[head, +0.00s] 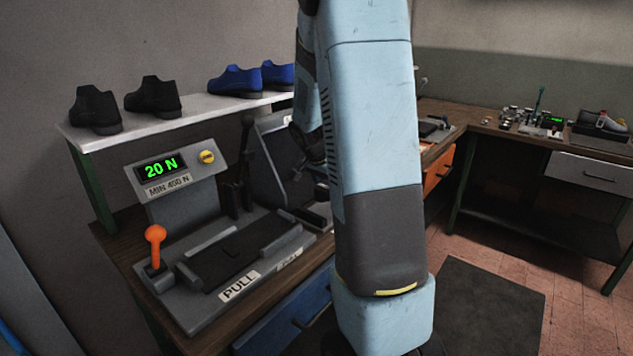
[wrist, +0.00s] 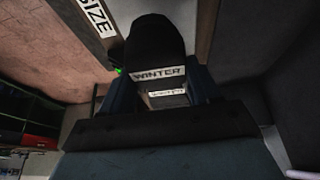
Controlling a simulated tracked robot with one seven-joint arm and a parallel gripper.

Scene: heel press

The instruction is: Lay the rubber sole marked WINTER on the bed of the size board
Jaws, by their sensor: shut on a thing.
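The black rubber sole (wrist: 155,45) has a rounded end and a white WINTER label, and shows in the wrist view. My gripper (wrist: 163,85) is shut on it, with a dark finger on each side. A second small label below the WINTER label is too blurred to read surely. A white SIZE label (wrist: 95,18) sits on an edge at the upper left of the wrist view, beside the sole and apart from it. The bed of the size board cannot be made out. In the head view my arm hides most of the gripper and the sole.
A grey press (head: 230,245) with an orange lever (head: 155,240), a PULL label and a display reading 20 N stands on the bench at the left. Black and blue shoes stand on the shelf (head: 150,126) above. Another bench (head: 560,150) with small items runs along the right.

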